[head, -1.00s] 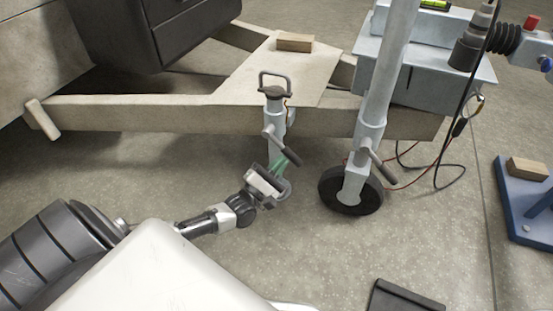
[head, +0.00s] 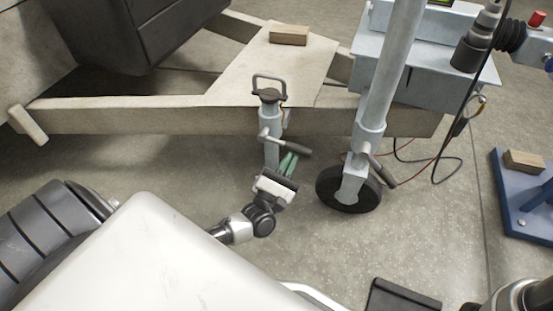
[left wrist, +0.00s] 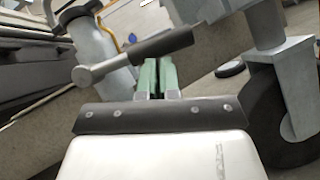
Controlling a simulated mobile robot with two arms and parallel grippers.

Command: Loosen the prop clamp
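The prop (head: 271,150) is a grey upright tube at the trailer frame with a loop handle on top. Its clamp (head: 290,145) is a lever with a dark grip pointing right and slightly down. In the left wrist view the clamp lever (left wrist: 150,50) crosses above my fingertips. My left gripper (head: 288,163) is just below the lever grip, its two green fingers side by side with almost no gap. Nothing shows between them. In the left wrist view the left gripper (left wrist: 157,75) points at the grip; whether it touches cannot be told. My right gripper is not in view.
A jockey wheel (head: 350,189) with its own clamp handle (head: 382,170) stands to the right of the prop. The trailer beam (head: 180,116) runs behind. Cables (head: 450,160) hang at the right. A blue stand (head: 524,200) is at the far right.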

